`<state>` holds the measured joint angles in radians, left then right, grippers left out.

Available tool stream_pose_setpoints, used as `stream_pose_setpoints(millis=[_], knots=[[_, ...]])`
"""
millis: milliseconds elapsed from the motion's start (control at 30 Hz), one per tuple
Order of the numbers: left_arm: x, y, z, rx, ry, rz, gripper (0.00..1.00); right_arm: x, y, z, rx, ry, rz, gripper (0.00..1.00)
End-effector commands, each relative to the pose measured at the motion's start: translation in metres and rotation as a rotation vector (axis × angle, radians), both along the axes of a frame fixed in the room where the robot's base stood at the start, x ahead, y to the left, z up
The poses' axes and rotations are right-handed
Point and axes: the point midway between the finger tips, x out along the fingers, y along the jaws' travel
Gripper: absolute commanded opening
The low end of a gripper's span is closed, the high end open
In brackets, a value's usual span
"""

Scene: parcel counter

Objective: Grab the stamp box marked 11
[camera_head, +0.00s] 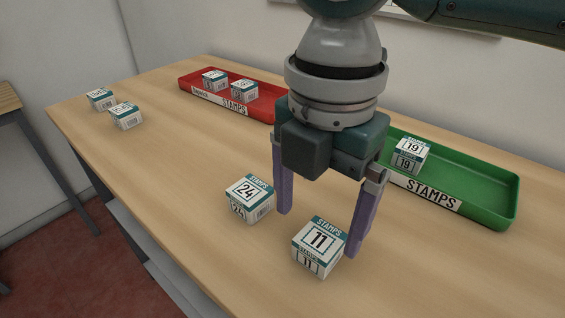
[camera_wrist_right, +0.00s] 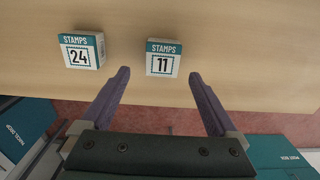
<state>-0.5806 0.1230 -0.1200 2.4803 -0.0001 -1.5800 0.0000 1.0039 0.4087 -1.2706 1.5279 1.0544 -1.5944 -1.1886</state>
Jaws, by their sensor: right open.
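The stamp box marked 11 (camera_head: 320,246) is a small white and teal cube on the wooden counter, near the front in the head view. It also shows in the right wrist view (camera_wrist_right: 163,58), upright, ahead of the fingertips and between their lines. My right gripper (camera_head: 320,232) points down with its purple fingers apart, open and empty. In the head view its right finger is just behind and beside the box. The wrist view shows a gap between the fingertips and the box. My left gripper is not in view.
A stamp box marked 24 (camera_head: 250,198) stands left of box 11. A green tray (camera_head: 489,189) holds a box marked 19 (camera_head: 410,155). A red tray (camera_head: 262,109) holds two boxes. Two more boxes (camera_head: 126,116) stand at the far left. The counter's left middle is clear.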

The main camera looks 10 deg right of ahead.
Motion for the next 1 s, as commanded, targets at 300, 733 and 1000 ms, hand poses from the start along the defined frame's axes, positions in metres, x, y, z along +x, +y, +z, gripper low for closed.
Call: stream_pose_setpoints(millis=[300,733,1000], knots=[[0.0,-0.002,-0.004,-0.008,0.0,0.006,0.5,-0.002,-0.003,-0.046,-0.001,0.002,0.001,0.95],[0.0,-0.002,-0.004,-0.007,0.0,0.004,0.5,-0.001,-0.003,-0.05,-0.001,-0.001,0.001,0.79],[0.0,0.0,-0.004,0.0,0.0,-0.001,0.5,-0.001,-0.003,-0.05,-0.001,-0.001,0.001,0.49]])
